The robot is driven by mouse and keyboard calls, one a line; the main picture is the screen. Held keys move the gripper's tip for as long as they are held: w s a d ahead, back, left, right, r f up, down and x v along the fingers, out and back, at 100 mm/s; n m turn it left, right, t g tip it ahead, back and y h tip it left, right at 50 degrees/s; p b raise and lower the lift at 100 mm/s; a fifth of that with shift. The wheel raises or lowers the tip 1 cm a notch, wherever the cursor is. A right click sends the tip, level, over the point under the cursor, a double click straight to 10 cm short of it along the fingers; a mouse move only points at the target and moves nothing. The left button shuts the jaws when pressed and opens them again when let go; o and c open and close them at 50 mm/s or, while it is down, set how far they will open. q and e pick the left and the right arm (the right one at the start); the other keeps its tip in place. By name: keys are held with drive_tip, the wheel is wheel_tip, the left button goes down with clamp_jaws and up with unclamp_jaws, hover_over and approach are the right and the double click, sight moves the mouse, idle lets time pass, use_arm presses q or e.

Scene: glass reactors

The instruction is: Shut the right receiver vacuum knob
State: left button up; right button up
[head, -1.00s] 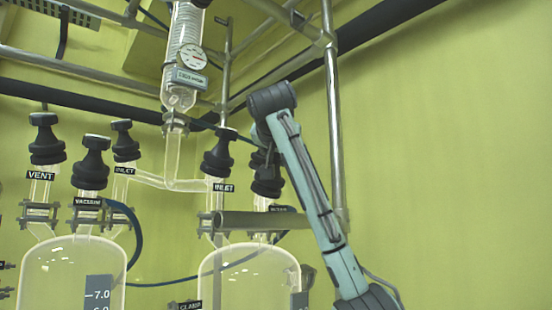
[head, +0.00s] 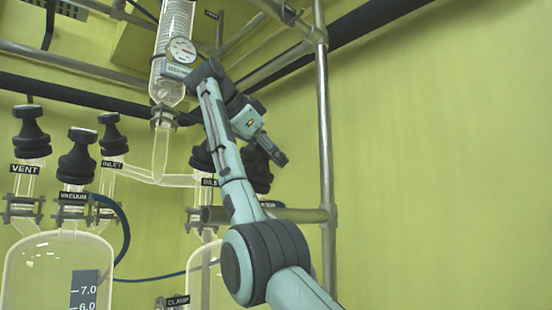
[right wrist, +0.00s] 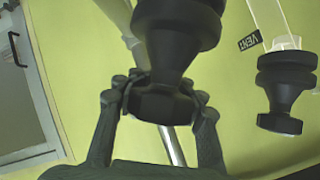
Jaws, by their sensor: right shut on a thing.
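My right gripper (head: 278,157) is beside the black knob (head: 258,180) on the right of the right receiver (head: 205,275). In the right wrist view its two fingers (right wrist: 160,100) are closed on the lower flange of a black knob (right wrist: 178,28). The label on this knob is out of sight there. A second black knob (right wrist: 284,90) with a VENT label stands to the right, apart from the fingers. In the head view my arm covers much of the right receiver and partly hides its INLET knob (head: 202,158). My left gripper is not in view.
The left receiver (head: 45,265) has several black knobs, labelled VENT (head: 32,132), VACUUM (head: 77,155) and INLET (head: 112,135). A round gauge (head: 181,50) and glass column stand close to my arm. A metal pole (head: 325,150) rises to the right; the wall side beyond is clear.

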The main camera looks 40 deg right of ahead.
drive_tip(key=shift+s+a+r+m+g+y, duration=0.15)
drive_tip(key=shift+r+m+g+y, duration=0.15)
drive_tip(key=shift+m+g, duration=0.4)
drive_tip(key=shift+s+f+m+g, duration=0.15)
drive_tip(key=shift+f+m+g, duration=0.15)
drive_tip(key=shift+f+m, duration=0.1)
drive_tip(key=shift+c, duration=0.3)
drive_tip(key=o, duration=1.4)
drive_tip(key=shift+f, duration=0.1)
